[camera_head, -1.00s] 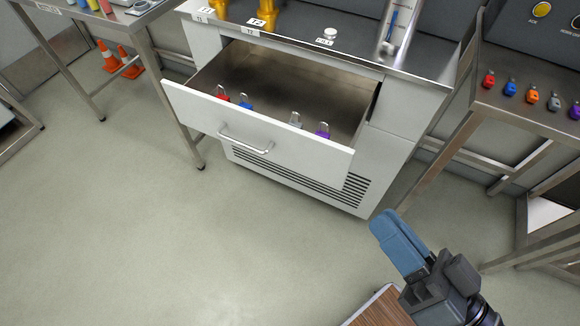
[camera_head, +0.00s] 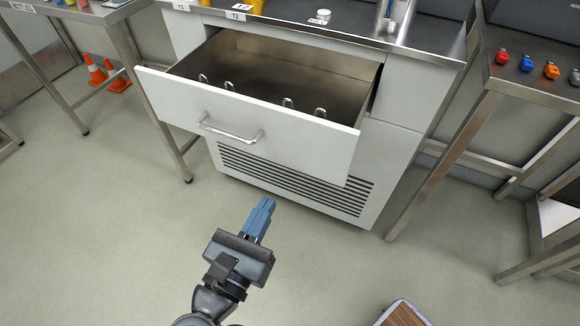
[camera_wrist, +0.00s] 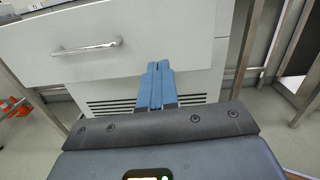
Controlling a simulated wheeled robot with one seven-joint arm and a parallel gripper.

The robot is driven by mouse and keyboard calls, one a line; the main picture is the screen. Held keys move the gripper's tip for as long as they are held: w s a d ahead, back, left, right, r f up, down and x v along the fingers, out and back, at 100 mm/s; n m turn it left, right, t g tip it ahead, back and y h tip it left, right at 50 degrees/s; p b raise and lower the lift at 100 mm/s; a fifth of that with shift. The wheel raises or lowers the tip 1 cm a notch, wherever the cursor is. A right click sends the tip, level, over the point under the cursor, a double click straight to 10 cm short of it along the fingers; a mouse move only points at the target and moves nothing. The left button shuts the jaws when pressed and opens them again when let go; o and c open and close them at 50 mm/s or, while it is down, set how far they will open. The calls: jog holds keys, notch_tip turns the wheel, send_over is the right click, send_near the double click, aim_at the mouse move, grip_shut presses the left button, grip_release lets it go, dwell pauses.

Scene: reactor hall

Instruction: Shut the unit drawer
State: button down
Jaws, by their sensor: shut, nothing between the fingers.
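The unit drawer (camera_head: 252,117) is pulled well out of the white unit (camera_head: 388,158), with its inside showing from above. Its bar handle (camera_head: 229,129) is on the white front; the handle also shows in the wrist view (camera_wrist: 87,48). Several padlock shackles stick up behind the drawer front, their bodies hidden by it. My gripper (camera_head: 265,203), with blue fingers, is shut and empty. It is in front of the unit, apart from the drawer front and nearer to me. In the wrist view the fingers (camera_wrist: 157,70) point at the unit, right of the handle.
A steel table (camera_head: 515,84) with coloured padlocks stands on the right. Another steel table (camera_head: 108,17) is on the left, with orange cones (camera_head: 107,76) behind it. A wood-topped item (camera_head: 403,315) shows at the bottom.

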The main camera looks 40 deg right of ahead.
aim_at(297, 149)
jog(key=shift+m+g, duration=0.4)
jog(key=shift+m, duration=0.1)
jog(key=p+x, duration=0.1)
jog(key=x, duration=0.7)
jog(key=w+f+p+x, duration=0.1)
jog(key=x, duration=0.4)
jog(key=shift+a+p, duration=0.2)
jog(key=shift+p, duration=0.15)
jog(key=b+x, duration=0.6)
jog(key=x, duration=1.7)
jog(key=shift+w+d+f, duration=0.1)
jog(key=shift+d+f, duration=0.1)
jog(key=shift+d, duration=0.15)
jog(key=shift+w+d+r+b, duration=0.15)
jog(key=shift+w+d+b, duration=0.1)
jog(key=shift+d+b, duration=0.15)
jog(key=shift+d, duration=0.15)
